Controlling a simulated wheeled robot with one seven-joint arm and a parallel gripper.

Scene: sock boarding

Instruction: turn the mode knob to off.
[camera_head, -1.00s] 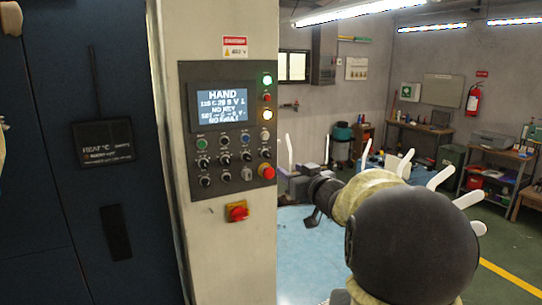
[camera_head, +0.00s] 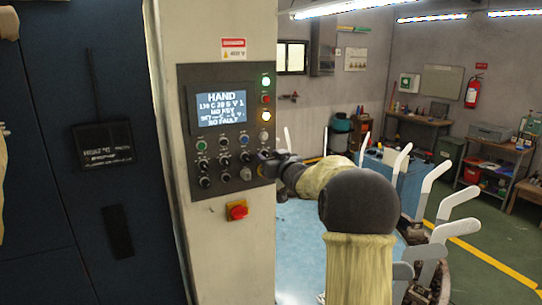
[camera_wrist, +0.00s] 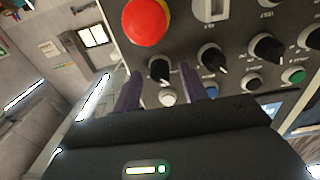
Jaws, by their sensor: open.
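The grey control panel (camera_head: 225,130) carries several black rotary knobs below its screen. Their labels are too small to read, so I cannot tell which is the mode knob. My gripper (camera_head: 264,160) is at the panel's lower right edge and hides the controls there. In the wrist view my gripper (camera_wrist: 160,76) is open, with its two dark fingers pointing at the panel. A black knob with a pale pointer line (camera_wrist: 159,68) shows between the fingertips. I cannot tell whether they touch it. The screen (camera_head: 221,107) reads HAND.
A red mushroom button (camera_wrist: 146,20) is close beside that knob. Another black knob (camera_wrist: 211,58) lies just right of the fingers. A red-and-yellow switch (camera_head: 237,210) is below the panel.

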